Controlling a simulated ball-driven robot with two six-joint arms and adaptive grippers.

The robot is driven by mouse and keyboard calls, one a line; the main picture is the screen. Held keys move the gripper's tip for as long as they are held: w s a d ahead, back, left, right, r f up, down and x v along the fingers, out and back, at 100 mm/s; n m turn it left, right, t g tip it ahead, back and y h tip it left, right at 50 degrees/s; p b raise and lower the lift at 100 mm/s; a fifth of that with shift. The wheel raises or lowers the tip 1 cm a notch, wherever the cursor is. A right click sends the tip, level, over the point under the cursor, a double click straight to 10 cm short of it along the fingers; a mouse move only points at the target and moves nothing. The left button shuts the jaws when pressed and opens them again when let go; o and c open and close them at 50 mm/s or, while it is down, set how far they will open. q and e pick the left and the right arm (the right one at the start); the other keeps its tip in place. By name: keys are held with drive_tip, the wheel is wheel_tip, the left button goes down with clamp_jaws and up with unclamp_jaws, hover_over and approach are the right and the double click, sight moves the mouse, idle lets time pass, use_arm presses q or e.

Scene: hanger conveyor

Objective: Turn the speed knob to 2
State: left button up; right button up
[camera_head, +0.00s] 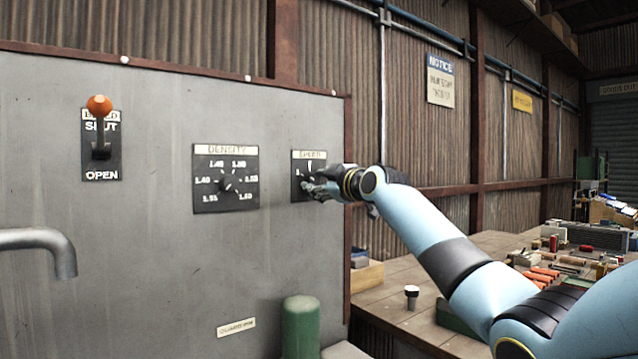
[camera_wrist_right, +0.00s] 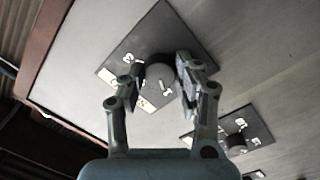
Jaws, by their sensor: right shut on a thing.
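The speed knob's dark plate (camera_head: 300,160) is on the right side of the grey panel in the head view, partly covered by my right gripper (camera_head: 318,187). In the right wrist view the round speed knob (camera_wrist_right: 159,73) sits between the two fingers of my right gripper (camera_wrist_right: 157,85), which is shut on it. The speed plate (camera_wrist_right: 190,30) shows around it with white markings; the fingers hide part of the scale, and I cannot tell which number the knob points to. My left gripper is not in view.
A density dial (camera_head: 226,184) is left of the speed plate on the panel (camera_head: 150,240). An orange-topped lever (camera_head: 100,105) is further left. A grey pipe (camera_head: 45,240) and a green cylinder (camera_head: 301,325) stand out in front. A cluttered workbench (camera_head: 400,290) is at right.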

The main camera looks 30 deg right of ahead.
drive_tip(key=shift+c, duration=0.5)
drive_tip(key=shift+m, duration=0.3)
drive_tip(key=m+p, duration=0.3)
drive_tip(key=m, duration=0.1)
drive_tip(key=shift+m, duration=0.3)
drive_tip(key=m+p, duration=0.1)
drive_tip(key=m, duration=0.2)
drive_tip(key=shift+a+g+y, duration=0.1)
drive_tip(key=shift+g+y, duration=0.2)
drive_tip(key=shift+m+p, duration=0.7)
drive_tip(key=shift+m, duration=0.8)
